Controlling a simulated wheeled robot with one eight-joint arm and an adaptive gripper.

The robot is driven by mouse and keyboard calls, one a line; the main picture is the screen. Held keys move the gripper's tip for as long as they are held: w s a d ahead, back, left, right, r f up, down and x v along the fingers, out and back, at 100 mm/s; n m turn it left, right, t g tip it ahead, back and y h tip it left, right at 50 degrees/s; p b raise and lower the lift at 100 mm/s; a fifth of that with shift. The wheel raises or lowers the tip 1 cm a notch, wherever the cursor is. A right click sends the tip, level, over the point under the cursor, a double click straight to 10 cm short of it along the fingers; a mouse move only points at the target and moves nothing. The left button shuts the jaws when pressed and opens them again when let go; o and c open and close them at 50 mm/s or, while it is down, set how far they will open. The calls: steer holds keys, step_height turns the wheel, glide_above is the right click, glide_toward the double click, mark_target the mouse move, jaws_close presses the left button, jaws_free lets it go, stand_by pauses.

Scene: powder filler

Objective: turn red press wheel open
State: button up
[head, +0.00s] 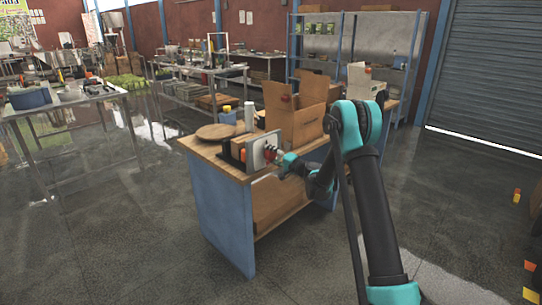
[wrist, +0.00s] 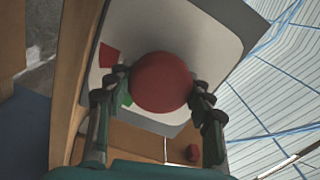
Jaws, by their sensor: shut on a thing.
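The red press wheel (wrist: 161,82) is a round red disc in the middle of the wrist view, in front of a pale panel (wrist: 205,38). My gripper (wrist: 160,90) has one finger on each side of the wheel and is shut on it. In the head view my gripper (head: 279,161) reaches the panel (head: 262,151) on the workbench; the wheel is small there and partly hidden by the gripper. The wheel's turn angle cannot be told.
The wooden workbench (head: 222,171) with blue sides carries a round board (head: 215,131), bottles and open cardboard boxes (head: 295,123) close behind the panel. A small red object (wrist: 193,152) shows below the wheel. The floor left of the bench is clear.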

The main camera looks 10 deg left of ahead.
steer(key=o, duration=1.2)
steer(key=shift+c, duration=0.2)
steer(key=shift+d, duration=0.1)
steer(key=v, duration=1.2)
steer(key=shift+s, duration=0.1)
